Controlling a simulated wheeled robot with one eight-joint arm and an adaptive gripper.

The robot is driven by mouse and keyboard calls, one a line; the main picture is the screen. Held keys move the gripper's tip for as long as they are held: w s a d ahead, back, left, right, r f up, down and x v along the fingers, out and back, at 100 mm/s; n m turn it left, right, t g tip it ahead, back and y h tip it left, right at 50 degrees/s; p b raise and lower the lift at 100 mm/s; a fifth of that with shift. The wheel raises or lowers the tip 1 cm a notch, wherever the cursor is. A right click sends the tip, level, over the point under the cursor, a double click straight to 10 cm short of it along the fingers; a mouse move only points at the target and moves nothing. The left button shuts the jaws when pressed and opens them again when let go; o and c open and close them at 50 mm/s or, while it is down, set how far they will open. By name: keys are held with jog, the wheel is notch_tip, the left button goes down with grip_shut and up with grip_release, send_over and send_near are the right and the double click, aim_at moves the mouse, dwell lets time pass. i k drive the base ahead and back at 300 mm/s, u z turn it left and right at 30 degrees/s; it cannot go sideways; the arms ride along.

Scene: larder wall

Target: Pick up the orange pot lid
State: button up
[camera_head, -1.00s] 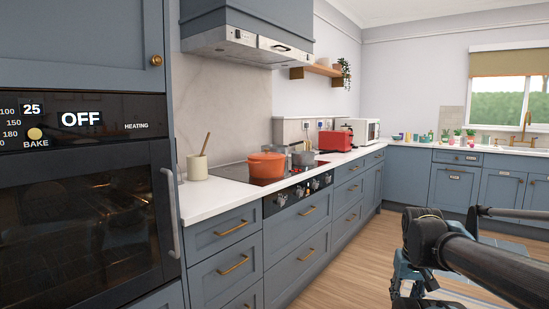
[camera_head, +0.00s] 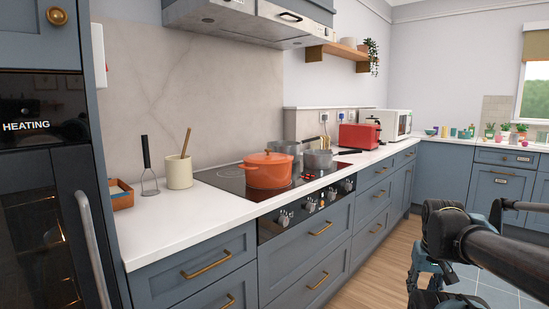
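The orange pot lid (camera_head: 267,158) sits on the orange pot (camera_head: 268,176), which stands at the front left of the black hob (camera_head: 228,180). The lid has a small knob on top. My arm reaches in from the right edge, and my gripper (camera_head: 428,285) hangs low at the lower right, over the floor. It is well to the right of the pot and apart from it. The fingers are dark and cut off by the bottom edge, so I cannot tell whether they are open or shut.
Grey saucepans (camera_head: 318,159) stand behind and right of the pot, one handle pointing right. A utensil crock (camera_head: 179,171), a masher (camera_head: 148,168) and a wooden box (camera_head: 121,194) are to the left. The extractor hood (camera_head: 255,20) hangs above. Worktop (camera_head: 165,220) in front of the crock is clear.

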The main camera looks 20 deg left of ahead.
aim_at(268, 158)
jog(key=i, duration=0.9)
jog(key=u, duration=0.5)
